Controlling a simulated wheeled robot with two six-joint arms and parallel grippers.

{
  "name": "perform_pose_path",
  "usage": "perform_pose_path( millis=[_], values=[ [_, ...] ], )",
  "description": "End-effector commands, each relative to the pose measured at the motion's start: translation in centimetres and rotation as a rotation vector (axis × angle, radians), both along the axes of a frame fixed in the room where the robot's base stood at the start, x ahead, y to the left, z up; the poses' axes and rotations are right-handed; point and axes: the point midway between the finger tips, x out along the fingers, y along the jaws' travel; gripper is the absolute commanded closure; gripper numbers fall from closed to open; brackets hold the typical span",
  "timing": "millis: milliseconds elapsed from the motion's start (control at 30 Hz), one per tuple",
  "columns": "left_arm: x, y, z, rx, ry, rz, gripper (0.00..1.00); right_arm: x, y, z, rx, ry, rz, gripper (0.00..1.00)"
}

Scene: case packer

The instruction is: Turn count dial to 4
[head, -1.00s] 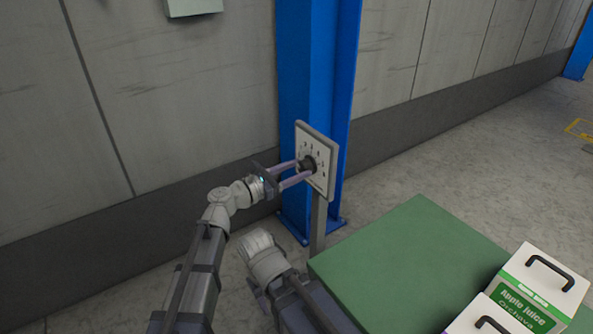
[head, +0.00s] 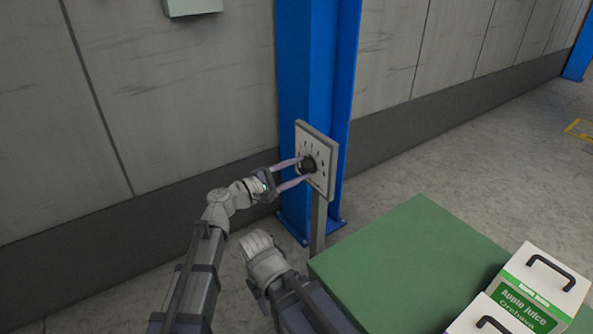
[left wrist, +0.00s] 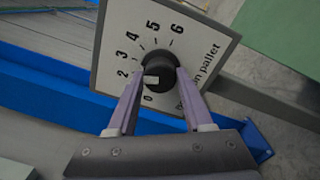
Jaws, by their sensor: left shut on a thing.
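The count dial is a black round knob (head: 309,164) on a pale square panel (head: 325,150) on a post. My left gripper (head: 307,169) has its two purple fingers on opposite sides of the knob, shut on it. In the left wrist view the knob (left wrist: 158,84) sits between the fingertips, with a small pale mark on its face, left of centre. The left finger covers part of the scale. I cannot tell which number the knob points to.
A blue steel column (head: 300,75) stands right behind the panel, with a grey wall (head: 190,110) behind. A green table top (head: 410,250) is at the lower right, bearing white and green apple juice cases (head: 535,285). Floor right of the column is clear.

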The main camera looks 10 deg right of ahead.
Motion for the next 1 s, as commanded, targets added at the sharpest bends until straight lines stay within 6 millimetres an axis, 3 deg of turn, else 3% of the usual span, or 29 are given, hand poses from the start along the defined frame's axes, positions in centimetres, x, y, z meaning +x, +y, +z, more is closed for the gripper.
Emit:
perform_pose_path(
  millis=[600, 1000],
  values=[
    [-0.04, 0.01, -0.15, 0.192, -0.526, -0.002, 1.0, 0.0, 0.0, -0.13, 0.0, 0.0, 0.0, 0.5],
    [-0.05, 0.01, -0.2, 0.265, -0.729, -0.002, 1.0, 0.0, 0.0, -0.13, 0.0, 0.0, 0.0, 0.5]
  ],
)
